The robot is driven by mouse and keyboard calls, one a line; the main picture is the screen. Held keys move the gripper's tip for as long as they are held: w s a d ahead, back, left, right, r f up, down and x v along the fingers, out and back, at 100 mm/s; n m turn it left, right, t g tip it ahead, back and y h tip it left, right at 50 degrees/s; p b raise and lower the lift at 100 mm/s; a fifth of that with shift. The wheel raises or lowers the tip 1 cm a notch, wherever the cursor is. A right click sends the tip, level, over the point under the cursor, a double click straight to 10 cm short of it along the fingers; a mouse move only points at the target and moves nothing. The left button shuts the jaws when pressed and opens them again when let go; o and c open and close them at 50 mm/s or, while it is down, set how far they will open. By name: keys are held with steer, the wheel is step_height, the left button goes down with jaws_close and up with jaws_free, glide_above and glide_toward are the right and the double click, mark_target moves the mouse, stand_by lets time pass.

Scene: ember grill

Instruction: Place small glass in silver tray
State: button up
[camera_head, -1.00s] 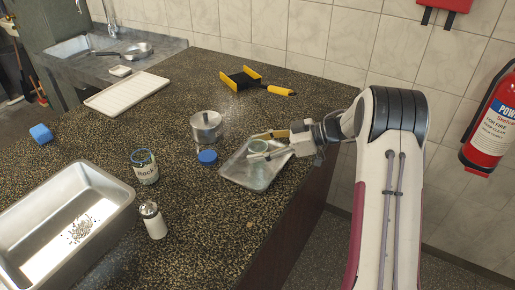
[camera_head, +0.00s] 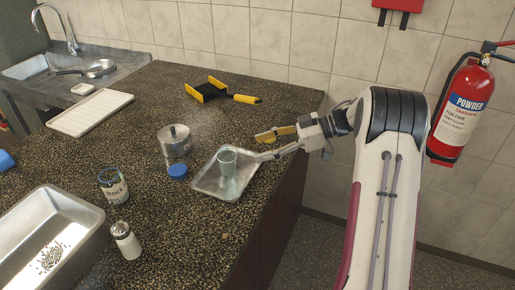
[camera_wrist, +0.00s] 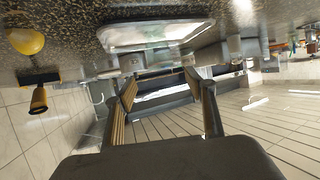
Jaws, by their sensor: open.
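The small glass (camera_head: 228,162) is clear and greenish. It stands upright inside the silver tray (camera_head: 207,185), towards the tray's far side. The shallow tray lies flat near the right edge of the dark speckled counter. My gripper (camera_head: 263,146) is open and empty, to the right of the glass and apart from it, above the tray's far right edge. In the wrist view my open gripper (camera_wrist: 158,88) shows nothing between its fingers, and a bright tray (camera_wrist: 150,35) shows at the top. I cannot make out the glass clearly in the wrist view.
A shaker (camera_head: 126,240) and a deep metal pan (camera_head: 50,235) are nearer. A yellow-black scraper (camera_head: 208,91) lies behind. Counter in front of the tray is clear.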

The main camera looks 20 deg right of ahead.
stand_by(0.6)
steer(key=w+a+r+m+t+h, duration=0.1)
steer(key=w+r+t+h, duration=0.25)
steer(key=r, duration=0.45)
steer(key=w+a+r+m+t+h, duration=0.1)
steer(key=w+r+m+t+h, duration=0.1)
steer(key=w+r+t, duration=0.45)
steer(key=s+d+r+m+h, duration=0.3)
steer(key=s+r+m+h, duration=0.4)
steer(key=r, duration=0.4)
steer(key=s+a+f+m+g, duration=0.1)
steer(key=s+a+f+g, duration=0.2)
steer(key=s, duration=1)
steer(key=s+a+f+m+g, duration=0.1)
steer(key=s+a+f+g, duration=0.2)
steer(key=s, duration=1)
steer(key=s+a+f+m+g, duration=0.1)
steer(key=s+a+f+g, duration=0.2)
steer(key=s+a+f, duration=0.3)
steer(key=s+f, duration=0.5)
steer(key=s, duration=0.2)
steer(key=shift+f, duration=0.15)
